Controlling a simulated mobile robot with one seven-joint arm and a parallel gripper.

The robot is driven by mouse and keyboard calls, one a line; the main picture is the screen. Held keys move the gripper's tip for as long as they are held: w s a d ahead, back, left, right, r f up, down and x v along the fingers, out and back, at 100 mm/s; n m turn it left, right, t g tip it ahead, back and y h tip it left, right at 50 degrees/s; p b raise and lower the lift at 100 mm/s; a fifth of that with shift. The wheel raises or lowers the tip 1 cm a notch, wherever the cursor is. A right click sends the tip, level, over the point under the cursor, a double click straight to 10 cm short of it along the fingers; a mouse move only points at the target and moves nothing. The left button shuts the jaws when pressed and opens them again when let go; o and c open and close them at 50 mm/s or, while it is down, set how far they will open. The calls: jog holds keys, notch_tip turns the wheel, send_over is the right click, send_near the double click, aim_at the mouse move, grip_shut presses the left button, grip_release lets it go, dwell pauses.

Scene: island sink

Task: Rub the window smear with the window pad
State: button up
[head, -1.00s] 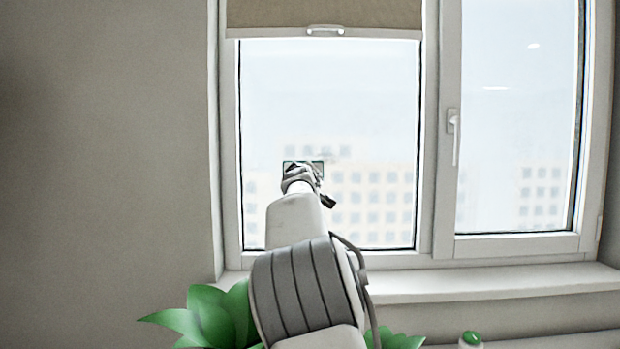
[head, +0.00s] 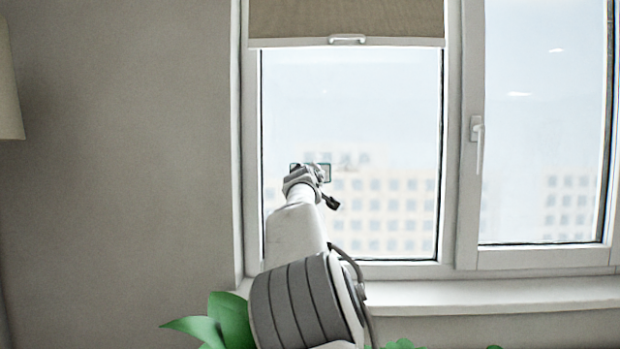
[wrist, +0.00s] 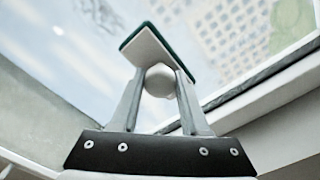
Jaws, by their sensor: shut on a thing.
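The window pad is a flat pale rectangle with a dark green edge and a round white knob. In the head view the pad (head: 326,173) shows at the end of my arm, in front of the lower left part of the left window pane. My gripper (wrist: 160,82) is shut on the knob, with the pad (wrist: 152,45) tilted beyond the fingertips in the wrist view. I cannot tell whether the pad touches the glass. A faint greyish patch (head: 352,159) lies just right of the pad; I cannot tell whether it is the smear or blurred buildings outside.
A rolled blind (head: 345,18) covers the top of the left pane. A window handle (head: 478,143) sits on the right sash. The sill (head: 480,296) runs below, and green leaves (head: 225,318) stand by my arm. A lampshade edge (head: 8,100) shows at far left.

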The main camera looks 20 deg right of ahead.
jog(key=s+d+p, duration=0.3)
jog(key=d+p, duration=0.1)
jog(key=d, duration=0.4)
jog(key=s+d+p, duration=0.3)
jog(key=d+p, duration=0.2)
jog(key=d, duration=0.3)
jog(key=shift+s+r, duration=0.15)
jog(key=shift+s, duration=0.25)
dwell(1.0)
jog(key=shift+b+v, duration=1.9)
jog(key=shift+v, duration=1.1)
